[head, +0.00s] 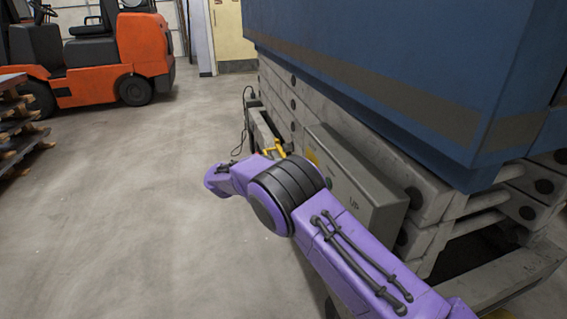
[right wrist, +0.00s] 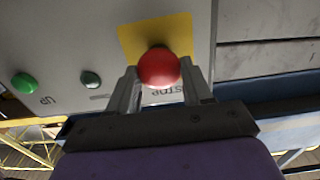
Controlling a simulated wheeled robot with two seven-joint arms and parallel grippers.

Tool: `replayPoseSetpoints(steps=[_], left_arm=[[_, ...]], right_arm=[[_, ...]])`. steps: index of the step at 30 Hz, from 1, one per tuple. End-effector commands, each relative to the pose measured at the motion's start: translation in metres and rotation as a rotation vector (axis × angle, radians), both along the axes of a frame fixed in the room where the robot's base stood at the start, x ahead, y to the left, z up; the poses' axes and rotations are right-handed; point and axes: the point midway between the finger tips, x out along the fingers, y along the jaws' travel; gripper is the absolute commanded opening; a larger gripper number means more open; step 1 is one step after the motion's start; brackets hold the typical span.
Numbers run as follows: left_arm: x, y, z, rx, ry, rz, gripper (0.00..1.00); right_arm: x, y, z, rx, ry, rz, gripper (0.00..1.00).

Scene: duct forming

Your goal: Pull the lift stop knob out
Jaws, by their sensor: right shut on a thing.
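The red stop knob (right wrist: 158,68) is in the right wrist view, in front of a yellow plate (right wrist: 188,30) on the grey control box, above the upside-down word STOP. My right gripper (right wrist: 160,85) has a finger on each side of the knob and is shut on it. In the head view my purple right arm reaches to the lift's control box (head: 358,190), and its hand hides the knob. I cannot tell how far out the knob stands. My left gripper is in neither view.
A green button (right wrist: 24,82) marked UP and a dark button (right wrist: 91,79) sit beside the knob. The blue lift platform (head: 400,60) overhangs the box. An orange forklift (head: 140,45) stands at the back left, and the floor (head: 130,200) between is clear.

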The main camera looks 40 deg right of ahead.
Motion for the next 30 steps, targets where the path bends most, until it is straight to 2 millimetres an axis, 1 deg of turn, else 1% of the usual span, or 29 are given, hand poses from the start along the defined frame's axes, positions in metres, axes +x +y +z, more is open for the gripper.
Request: replayPoseSetpoints(steps=[6, 7, 8, 9, 17, 20, 23, 27, 30], left_arm=[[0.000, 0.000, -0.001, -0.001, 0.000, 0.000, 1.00], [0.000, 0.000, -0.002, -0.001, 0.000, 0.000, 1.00], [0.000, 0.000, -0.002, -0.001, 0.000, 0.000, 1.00], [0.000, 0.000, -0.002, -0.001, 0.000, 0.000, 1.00], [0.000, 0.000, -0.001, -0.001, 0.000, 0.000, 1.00], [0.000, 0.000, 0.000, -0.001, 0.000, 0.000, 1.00], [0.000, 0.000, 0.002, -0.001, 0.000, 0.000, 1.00], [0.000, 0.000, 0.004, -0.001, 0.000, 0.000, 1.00], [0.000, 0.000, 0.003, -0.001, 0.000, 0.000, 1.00]], right_arm=[[0.001, 0.003, -0.001, 0.003, -0.002, 0.004, 0.00], [0.001, 0.003, -0.001, 0.003, -0.002, 0.004, 0.59], [0.001, 0.003, -0.001, 0.003, -0.002, 0.004, 0.69], [0.001, 0.003, -0.001, 0.003, -0.002, 0.004, 0.75], [0.000, 0.001, -0.001, 0.002, -0.002, 0.000, 0.75], [0.003, 0.009, 0.000, -0.001, -0.002, 0.002, 0.75], [0.009, 0.029, 0.000, 0.000, -0.004, 0.005, 0.75], [0.021, 0.063, -0.001, -0.002, -0.005, 0.005, 0.75], [0.027, 0.083, -0.002, -0.001, -0.004, 0.005, 0.75]])
